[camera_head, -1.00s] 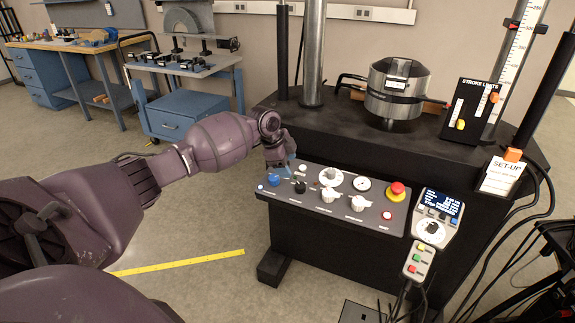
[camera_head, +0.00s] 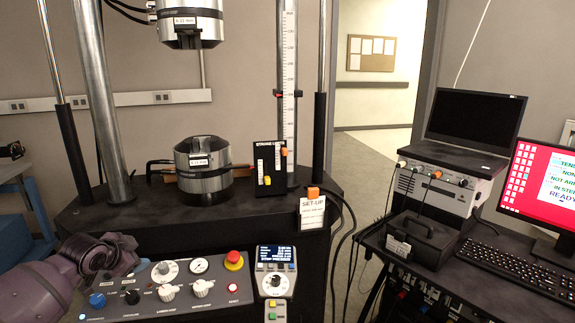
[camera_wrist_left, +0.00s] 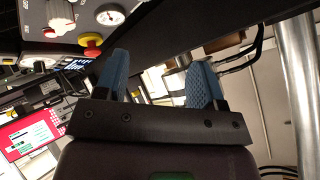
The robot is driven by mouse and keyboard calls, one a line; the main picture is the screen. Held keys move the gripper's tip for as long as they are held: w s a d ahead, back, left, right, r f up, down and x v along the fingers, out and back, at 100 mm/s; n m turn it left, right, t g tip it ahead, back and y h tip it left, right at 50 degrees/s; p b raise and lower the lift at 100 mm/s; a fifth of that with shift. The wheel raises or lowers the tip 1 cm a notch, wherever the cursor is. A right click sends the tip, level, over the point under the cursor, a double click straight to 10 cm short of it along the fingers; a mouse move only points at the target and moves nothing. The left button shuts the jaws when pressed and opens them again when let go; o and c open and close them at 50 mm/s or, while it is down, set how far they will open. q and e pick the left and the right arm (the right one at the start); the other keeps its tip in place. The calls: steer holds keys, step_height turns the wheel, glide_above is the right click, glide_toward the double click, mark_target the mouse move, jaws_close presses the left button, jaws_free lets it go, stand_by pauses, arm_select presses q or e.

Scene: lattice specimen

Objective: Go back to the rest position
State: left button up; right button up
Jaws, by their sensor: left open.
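My left gripper (camera_head: 122,258) is at the lower left in the head view, at the end of my purple arm. It is over the left part of the control panel (camera_head: 130,312), beside its back edge. Its fingertips are hard to make out there. In the left wrist view its two blue fingers (camera_wrist_left: 160,78) stand wide apart with nothing between them. My right gripper is in neither view.
The testing machine's lower grip (camera_head: 203,182) and steel columns stand behind the panel. A red emergency button (camera_head: 234,260) and a handset (camera_head: 275,270) are on the right. Further right stand a keyboard (camera_head: 520,272) and a monitor (camera_head: 545,190).

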arm_select(q)
steer(key=s+d+f+n+t+h, duration=0.1)
steer(key=s+d+f+n+t, duration=0.1)
steer(key=s+d+f, duration=0.4)
steer(key=s+d+f+n+t+h, duration=0.1)
steer(key=s+d+f, duration=0.3)
steer(key=s+d, duration=0.3)
steer(key=s+f+n+y, duration=0.1)
steer(key=s+f, duration=0.3)
steer(key=s, duration=0.5)
steer(key=s+f+n+g+y, duration=0.1)
steer(key=s+f, duration=0.3)
steer(key=s, duration=0.5)
steer(key=s+f+n+g+y, duration=0.1)
steer(key=s+f+n, duration=0.2)
steer(key=s, duration=0.6)
steer(key=shift+a+f, duration=0.25)
steer(key=shift+f, duration=0.25)
steer(key=shift+s, duration=0.1)
